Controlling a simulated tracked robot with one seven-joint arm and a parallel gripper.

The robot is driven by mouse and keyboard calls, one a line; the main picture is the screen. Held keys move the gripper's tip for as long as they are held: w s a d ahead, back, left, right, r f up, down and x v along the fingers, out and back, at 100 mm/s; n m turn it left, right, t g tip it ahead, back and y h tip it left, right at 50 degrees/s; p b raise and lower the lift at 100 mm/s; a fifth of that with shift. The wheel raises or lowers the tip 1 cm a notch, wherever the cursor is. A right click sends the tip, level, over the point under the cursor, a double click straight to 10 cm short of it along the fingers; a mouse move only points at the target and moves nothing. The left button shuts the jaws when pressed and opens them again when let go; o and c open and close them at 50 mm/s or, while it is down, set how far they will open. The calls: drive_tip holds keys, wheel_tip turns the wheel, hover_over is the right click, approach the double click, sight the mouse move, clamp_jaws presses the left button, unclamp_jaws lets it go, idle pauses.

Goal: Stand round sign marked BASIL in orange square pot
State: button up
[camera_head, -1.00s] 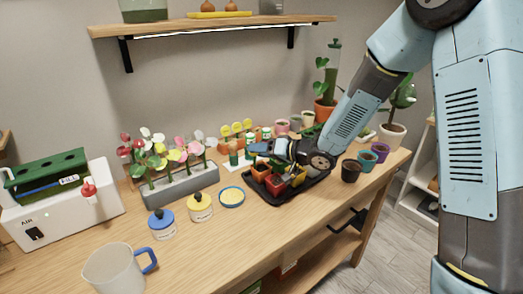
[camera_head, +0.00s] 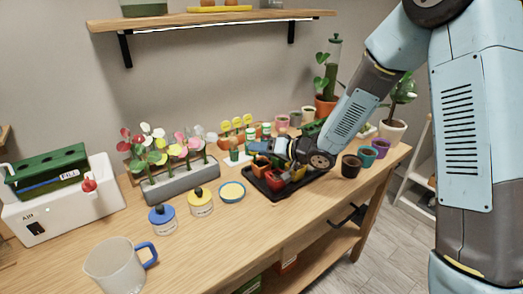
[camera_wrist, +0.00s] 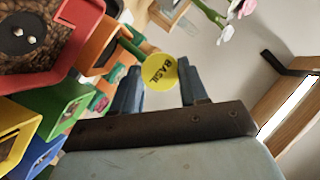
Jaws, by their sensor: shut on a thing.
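The round yellow sign marked BASIL (camera_wrist: 158,72) is between the fingers of my gripper (camera_wrist: 160,88) in the wrist view. My gripper is shut on it. Its green stem (camera_wrist: 131,46) runs toward the orange square pot (camera_wrist: 100,42), beside it in this view. I cannot tell whether the stem's end is inside the pot. In the head view my gripper (camera_head: 262,148) is above the back of the black tray (camera_head: 248,182), close to the orange pot (camera_head: 261,161). The sign cannot be made out there.
A red pot (camera_wrist: 60,50) with dark pebbly fill, a green pot (camera_wrist: 62,103) and a blue pot (camera_wrist: 45,153) crowd the orange one. Several yellow signs (camera_head: 237,123) stand behind the tray. A flower planter (camera_head: 182,182) is at left.

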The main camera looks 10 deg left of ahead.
drive_tip(key=o, duration=1.5)
drive_tip(key=shift+c, duration=0.2)
wheel_tip(320, 180, up, 7)
idle(0.5)
